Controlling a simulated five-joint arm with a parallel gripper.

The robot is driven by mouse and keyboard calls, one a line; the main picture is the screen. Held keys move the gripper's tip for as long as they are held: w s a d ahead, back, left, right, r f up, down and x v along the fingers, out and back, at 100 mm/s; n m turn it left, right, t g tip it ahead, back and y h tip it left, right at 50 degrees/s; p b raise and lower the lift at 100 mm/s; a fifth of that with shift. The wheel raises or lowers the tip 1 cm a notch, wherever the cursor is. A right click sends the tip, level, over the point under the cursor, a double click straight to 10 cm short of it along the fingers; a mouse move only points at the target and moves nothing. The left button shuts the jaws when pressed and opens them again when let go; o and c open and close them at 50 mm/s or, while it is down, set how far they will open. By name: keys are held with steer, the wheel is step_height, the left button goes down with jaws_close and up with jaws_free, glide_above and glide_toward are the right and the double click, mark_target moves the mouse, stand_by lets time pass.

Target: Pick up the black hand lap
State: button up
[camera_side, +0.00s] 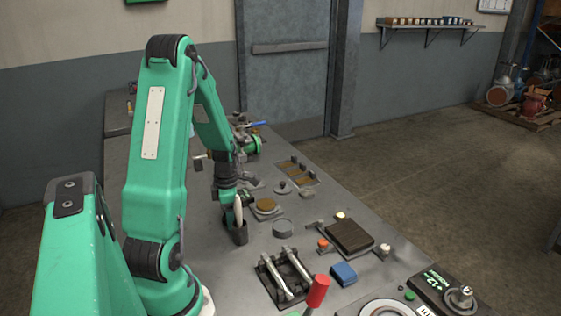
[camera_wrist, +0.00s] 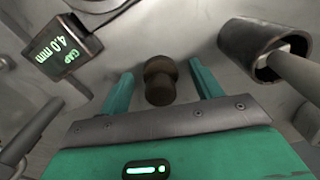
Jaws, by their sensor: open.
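A dark brown-black piece with a rounded head and narrower neck, which looks like the black hand lap (camera_wrist: 159,72), stands between the two green fingers in the wrist view. My gripper (camera_wrist: 161,76) is open around it, with a gap visible on each side. In the side view my gripper (camera_side: 226,190) points down low over the bench behind a dark cup. The hand lap cannot be made out there.
The dark cup (camera_wrist: 250,42) holding a pale handle (camera_wrist: 298,72) stands close at the right in the wrist view. A gap display box (camera_wrist: 62,45) is at the left. In the side view, a grey disc (camera_side: 283,229), clamp stand (camera_side: 286,275) and blue block (camera_side: 343,274) stand nearer.

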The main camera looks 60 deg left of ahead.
steer(key=c, duration=1.2)
steer(key=shift+r, duration=0.15)
steer(key=shift+r, duration=4.9)
steer(key=o, duration=0.3)
steer(key=shift+w+d, duration=0.2)
steer(key=shift+w, duration=0.2)
steer(key=shift+c, duration=0.2)
steer(key=w+d+m, duration=0.9)
steer(key=w+d, duration=0.2)
steer(key=shift+d+f, duration=0.15)
steer(key=shift+f, duration=0.1)
